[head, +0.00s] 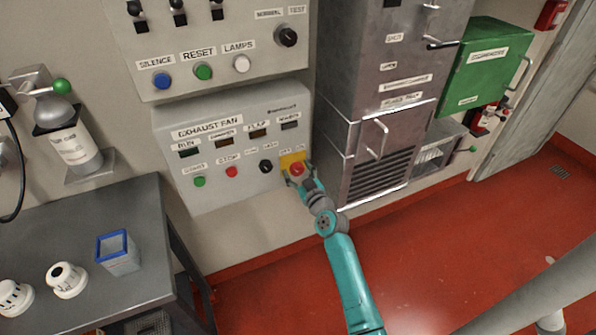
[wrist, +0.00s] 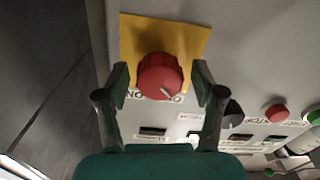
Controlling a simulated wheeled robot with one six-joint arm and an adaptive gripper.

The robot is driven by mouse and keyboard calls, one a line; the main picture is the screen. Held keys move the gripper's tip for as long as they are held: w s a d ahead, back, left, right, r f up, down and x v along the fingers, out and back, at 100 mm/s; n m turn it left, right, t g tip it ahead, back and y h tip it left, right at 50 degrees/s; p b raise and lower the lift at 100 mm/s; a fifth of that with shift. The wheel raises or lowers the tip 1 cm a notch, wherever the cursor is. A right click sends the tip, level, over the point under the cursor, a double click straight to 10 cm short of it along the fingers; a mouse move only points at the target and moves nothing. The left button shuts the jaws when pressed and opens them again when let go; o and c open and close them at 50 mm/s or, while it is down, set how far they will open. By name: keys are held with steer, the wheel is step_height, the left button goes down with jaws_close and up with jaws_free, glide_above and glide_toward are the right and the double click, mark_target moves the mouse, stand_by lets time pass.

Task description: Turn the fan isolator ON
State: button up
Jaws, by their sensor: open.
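The fan isolator is a red rotary knob (head: 297,169) on a yellow plate (head: 291,158), at the right end of the exhaust fan panel (head: 240,185). In the wrist view the red knob (wrist: 160,77) has a pale pointer mark near its lower right, and the yellow plate (wrist: 190,38) lies behind it. Lettering by the knob is partly hidden, so I cannot read its position surely. My gripper (wrist: 160,82) is open, with one finger on each side of the knob. A small gap shows at the right finger; contact on the left is unclear. In the head view my gripper (head: 299,177) is at the knob.
A black selector (head: 265,166), a red button (head: 232,171) and a green button (head: 199,181) sit left of the isolator. A grey cabinet (head: 375,150) stands close on the right. A dark table (head: 140,215) is at lower left.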

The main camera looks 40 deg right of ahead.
steer(key=shift+c, duration=0.3)
steer(key=c, duration=1.1)
steer(key=shift+m, duration=0.4)
steer(key=m, duration=1.3)
steer(key=shift+d, duration=0.1)
steer(key=shift+m, duration=2)
